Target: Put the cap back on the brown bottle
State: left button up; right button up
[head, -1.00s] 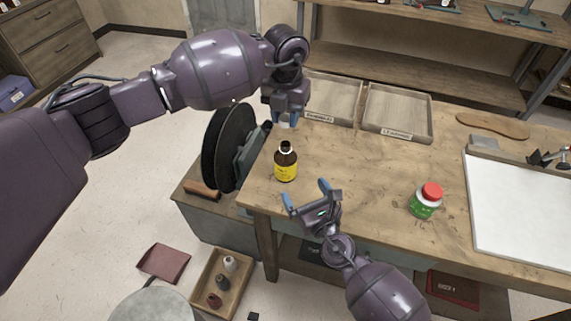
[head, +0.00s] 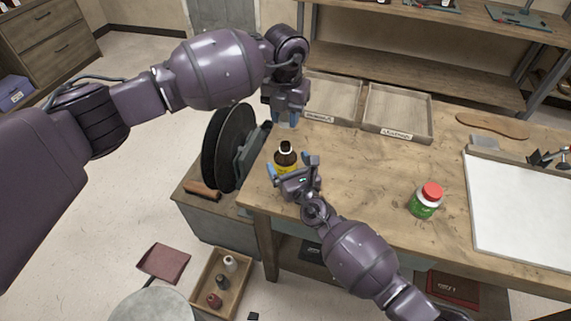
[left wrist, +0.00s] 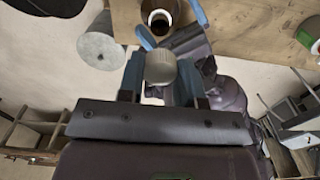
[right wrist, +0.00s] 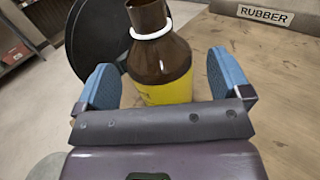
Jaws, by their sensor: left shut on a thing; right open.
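The brown bottle (head: 285,160) with a yellow label stands upright near the left end of the workbench. Its open dark mouth (left wrist: 160,18) shows at the top of the left wrist view. My left gripper (head: 286,122) is shut on a pale, round cap (left wrist: 160,68) and holds it above and behind the bottle, apart from it. My right gripper (head: 300,167) is open at the bottle's near side. In the right wrist view the bottle (right wrist: 160,75) appears between the two blue fingers, with gaps on both sides.
Two labelled trays (head: 398,133) lie at the back. A dark wheel (head: 226,147) stands left of the bench. The bench between bottle and jar is clear.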

jog(key=shift+x, duration=1.1)
jog(key=c, duration=1.3)
pick_arm(q)
jog(key=shift+f, duration=2.5)
pick_arm(e)
jog(key=shift+c, duration=0.2)
